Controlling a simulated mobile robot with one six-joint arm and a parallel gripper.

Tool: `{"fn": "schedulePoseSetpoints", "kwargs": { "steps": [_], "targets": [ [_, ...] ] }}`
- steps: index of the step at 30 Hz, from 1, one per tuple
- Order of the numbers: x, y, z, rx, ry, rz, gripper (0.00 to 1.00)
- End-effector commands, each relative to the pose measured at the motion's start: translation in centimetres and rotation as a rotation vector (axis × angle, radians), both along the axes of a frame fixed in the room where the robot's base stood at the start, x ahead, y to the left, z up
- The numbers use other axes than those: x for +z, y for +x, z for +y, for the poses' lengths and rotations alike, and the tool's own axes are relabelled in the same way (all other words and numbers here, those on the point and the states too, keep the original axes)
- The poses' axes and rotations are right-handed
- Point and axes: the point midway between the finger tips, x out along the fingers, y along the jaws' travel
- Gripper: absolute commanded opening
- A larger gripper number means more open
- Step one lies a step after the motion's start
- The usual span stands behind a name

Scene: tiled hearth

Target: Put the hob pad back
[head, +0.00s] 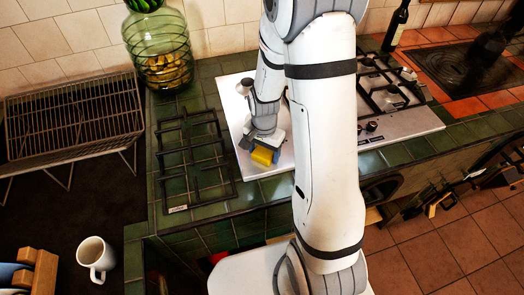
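A small yellow block, which I take to be the hob pad (262,156), is at the front left part of the pale steel hob (282,166). My gripper (262,148) points down over that part of the hob, with its grey fingers on both sides of the block, and looks shut on it. I cannot tell whether the block touches the hob surface. My arm hides the middle of the hob.
A black pan grate (190,165) lies on the green tiles left of the hob. Another grate (385,85) is on the hob's right side. A wire rack (70,125), a glass jar (158,50), a white mug (96,256) and a dark bottle (396,25) stand around.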

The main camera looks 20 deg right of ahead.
Motion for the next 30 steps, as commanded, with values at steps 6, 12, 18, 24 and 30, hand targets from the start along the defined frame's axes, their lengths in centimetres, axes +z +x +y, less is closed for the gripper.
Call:
{"fn": "schedulePoseSetpoints", "kwargs": {
  "steps": [6, 12, 18, 24, 30],
  "targets": [
    [0.0, 0.0, 0.0, 0.000, 0.000, 0.000, 0.80],
    [0.2, 0.0, 0.0, -0.001, 0.000, 0.000, 0.80],
    [2.1, 0.1, 0.0, -0.001, 0.000, -0.006, 0.80],
    [6.3, 0.1, -0.1, -0.001, 0.000, -0.007, 0.80],
    [10.2, 0.1, -0.1, -0.001, 0.000, -0.006, 0.80]
  ]
}}
